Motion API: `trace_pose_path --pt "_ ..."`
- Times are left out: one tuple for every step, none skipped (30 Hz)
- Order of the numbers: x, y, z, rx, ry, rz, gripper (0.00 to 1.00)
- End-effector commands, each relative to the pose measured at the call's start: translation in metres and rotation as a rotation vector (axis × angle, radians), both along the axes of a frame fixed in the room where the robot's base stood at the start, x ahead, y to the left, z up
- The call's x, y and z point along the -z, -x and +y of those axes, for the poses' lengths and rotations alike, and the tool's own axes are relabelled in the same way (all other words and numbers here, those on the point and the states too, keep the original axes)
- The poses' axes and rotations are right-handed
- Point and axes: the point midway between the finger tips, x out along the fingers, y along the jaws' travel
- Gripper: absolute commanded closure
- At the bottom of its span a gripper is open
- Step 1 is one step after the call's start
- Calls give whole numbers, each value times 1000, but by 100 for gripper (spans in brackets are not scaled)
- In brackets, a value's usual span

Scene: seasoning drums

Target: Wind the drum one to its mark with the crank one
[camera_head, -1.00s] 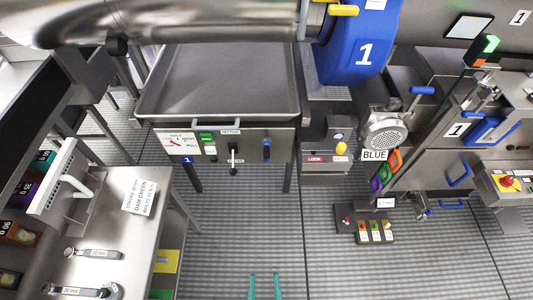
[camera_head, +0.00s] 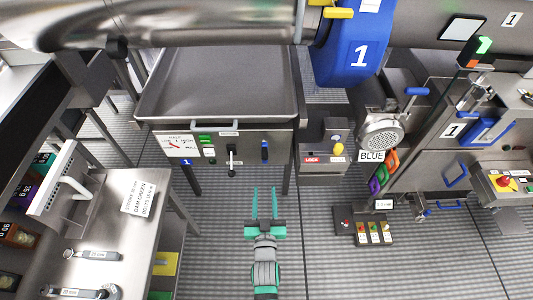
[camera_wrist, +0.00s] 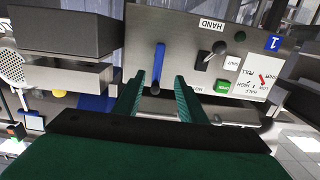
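A large steel drum (camera_head: 200,22) spans the top of the head view, with a blue cover marked 1 (camera_head: 350,45) at its right end. Below it is a panel marked 1 (camera_head: 230,152) with a dial (camera_head: 177,145). A blue crank (camera_head: 265,150) with a dark knob sits on the panel's right side; I take it for crank one. My gripper (camera_head: 265,190) is open and empty in front of the panel. In the wrist view the crank appears between its fingertips; contact cannot be told. I cannot make out the drum's mark.
A steel tray (camera_head: 215,112) lies under the drum. A black lever (camera_head: 231,160) is left of the crank. A lock box (camera_head: 324,150) stands right of the panel. A bench (camera_head: 110,240) is at left. The floor around my gripper is clear.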

Motion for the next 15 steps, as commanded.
trace_pose_path --pt "-5 -18 0 1 -1 -13 62" --pt "-7 -26 0 1 -1 -17 62" --pt "-9 -36 0 2 -2 -21 62" --pt "-9 -42 1 2 -3 -23 62" --pt "-11 -48 1 3 -3 -26 62" --pt "-13 -53 1 3 -4 -29 62" --pt "-13 -57 1 4 -4 -30 62" --pt "-14 -60 1 4 -4 -32 62" --pt "-15 -63 1 4 -4 -33 62" --pt "-15 -64 1 4 -4 -33 62" --pt "-15 -66 1 5 -4 -33 62" --pt "-16 -69 1 5 -4 -34 62" --pt "-16 -71 1 5 -4 -35 62" --pt "-16 -73 1 5 -4 -35 62" --pt "-16 -77 0 5 -4 -35 62"
